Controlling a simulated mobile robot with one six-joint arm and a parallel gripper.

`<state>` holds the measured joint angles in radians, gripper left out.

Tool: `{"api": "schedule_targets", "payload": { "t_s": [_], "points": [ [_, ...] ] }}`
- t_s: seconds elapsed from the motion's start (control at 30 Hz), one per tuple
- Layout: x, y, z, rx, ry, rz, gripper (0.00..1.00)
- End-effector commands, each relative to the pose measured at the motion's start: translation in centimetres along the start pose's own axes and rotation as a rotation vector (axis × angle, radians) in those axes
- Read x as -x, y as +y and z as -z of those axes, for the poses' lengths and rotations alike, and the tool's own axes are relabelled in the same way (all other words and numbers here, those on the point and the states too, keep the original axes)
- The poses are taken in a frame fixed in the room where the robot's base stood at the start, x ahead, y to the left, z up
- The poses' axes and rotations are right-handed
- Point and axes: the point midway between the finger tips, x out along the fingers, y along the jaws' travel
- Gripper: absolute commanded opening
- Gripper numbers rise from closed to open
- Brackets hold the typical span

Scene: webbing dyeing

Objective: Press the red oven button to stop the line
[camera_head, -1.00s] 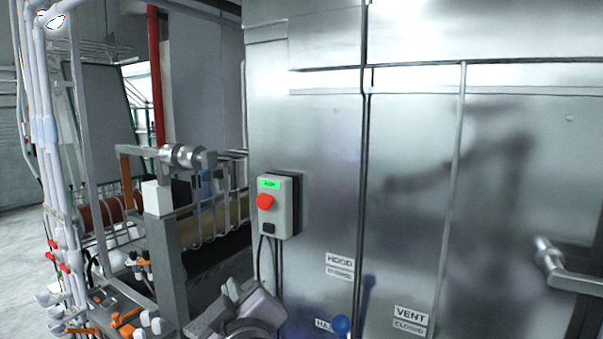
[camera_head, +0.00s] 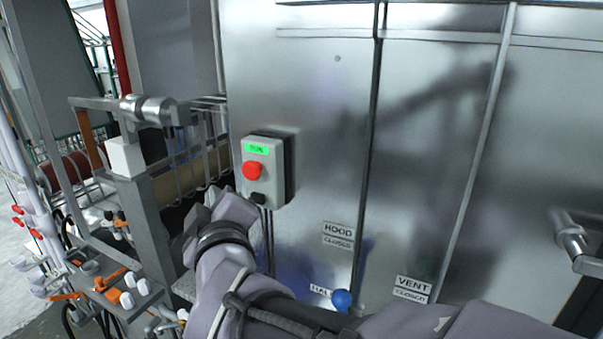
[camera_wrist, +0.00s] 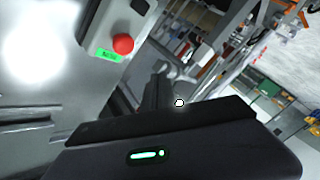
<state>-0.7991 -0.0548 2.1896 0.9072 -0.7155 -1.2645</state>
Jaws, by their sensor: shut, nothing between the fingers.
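The red oven button (camera_head: 252,170) is on a grey control box (camera_head: 283,170) on the steel oven wall. A lit green label, apparently "RUN", is above it and a black knob below. In the wrist view the red button (camera_wrist: 123,44) and green label show at the upper left, clear of my gripper. My gripper (camera_wrist: 157,92) is shut and empty, its dark fingers pointing past the box's lower right in that view. In the head view my gripper (camera_head: 215,207) is below and left of the box, apart from the button; its fingertips are hard to make out.
Steel oven panels with HOOD (camera_head: 338,230) and VENT (camera_head: 413,284) labels fill the right. A blue knob (camera_head: 341,299) and a door handle (camera_head: 572,238) stick out. A metal frame with rollers (camera_head: 150,108) stands left of the box. Valves and pipes crowd the lower left.

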Motion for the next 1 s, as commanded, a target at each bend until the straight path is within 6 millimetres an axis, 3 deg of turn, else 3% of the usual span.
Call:
{"api": "schedule_targets", "payload": {
  "t_s": [0.43,1.0],
  "points": [
    [-4.1,2.9,-3.2,-0.001,-0.001,-0.001,0.0],
    [-4.6,3.4,-3.4,0.0,-0.002,0.0,0.0]
  ]
}}
